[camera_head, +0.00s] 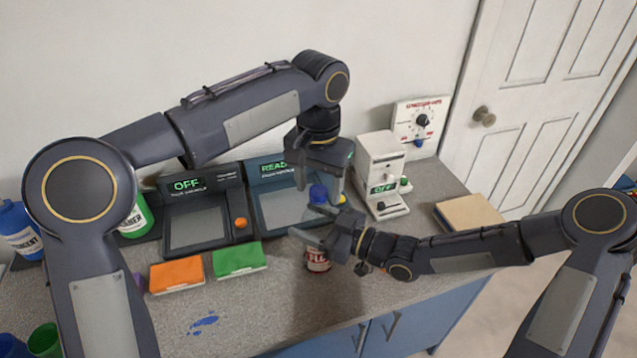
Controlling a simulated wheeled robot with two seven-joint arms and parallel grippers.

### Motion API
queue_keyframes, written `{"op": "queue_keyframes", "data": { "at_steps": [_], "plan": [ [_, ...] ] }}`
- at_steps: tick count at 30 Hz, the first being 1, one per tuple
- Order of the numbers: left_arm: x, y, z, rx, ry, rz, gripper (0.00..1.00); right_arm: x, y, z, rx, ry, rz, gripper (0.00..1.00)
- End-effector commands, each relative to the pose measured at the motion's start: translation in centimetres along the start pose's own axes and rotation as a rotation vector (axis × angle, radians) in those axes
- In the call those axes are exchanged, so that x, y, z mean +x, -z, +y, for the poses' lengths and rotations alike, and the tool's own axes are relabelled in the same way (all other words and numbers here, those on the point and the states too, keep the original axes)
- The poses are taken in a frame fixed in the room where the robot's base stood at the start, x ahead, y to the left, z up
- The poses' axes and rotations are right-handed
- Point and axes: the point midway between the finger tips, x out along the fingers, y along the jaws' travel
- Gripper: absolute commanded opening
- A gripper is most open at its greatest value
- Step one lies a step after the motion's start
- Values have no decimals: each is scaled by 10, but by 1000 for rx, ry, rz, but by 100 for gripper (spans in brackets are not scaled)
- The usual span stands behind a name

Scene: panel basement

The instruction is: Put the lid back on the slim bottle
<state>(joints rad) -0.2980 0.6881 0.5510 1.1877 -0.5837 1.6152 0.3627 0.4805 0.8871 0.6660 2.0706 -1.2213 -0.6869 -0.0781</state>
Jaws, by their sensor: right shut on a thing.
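The slim bottle (318,262) stands on the counter, with a red and white label showing below my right gripper. My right gripper (313,224) comes in from the right, shut on the bottle and hiding its middle. A blue lid (318,193) shows right above the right gripper's upper finger. My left gripper (319,183) points down from above, its fingers apart on either side of the lid, with a gap visible at the left finger. Whether the lid touches the bottle's neck is hidden by the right gripper.
Two dark panels reading OFF (196,222) and READY (280,212) stand behind. Orange (178,276) and green (239,260) blocks lie left of the bottle. A white device (381,165) and a tan block (468,214) are at right. The front counter is clear except for a blue stain (203,322).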

Motion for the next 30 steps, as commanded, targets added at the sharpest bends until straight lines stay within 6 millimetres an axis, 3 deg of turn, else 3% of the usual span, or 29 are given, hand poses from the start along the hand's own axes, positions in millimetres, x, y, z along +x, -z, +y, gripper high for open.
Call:
{"op": "queue_keyframes", "data": {
  "at_steps": [7,11,23,30],
  "plan": [
    [-1,0,0,0,0,1,56,0,0,0,0,0,0,1],
    [-12,1,0,-1,0,4,56,0,0,0,0,0,0,1],
    [-94,1,1,1,-2,5,56,0,0,0,0,0,0,1],
    [-117,1,0,0,0,1,56,0,0,0,0,0,0,1]
  ]
}}
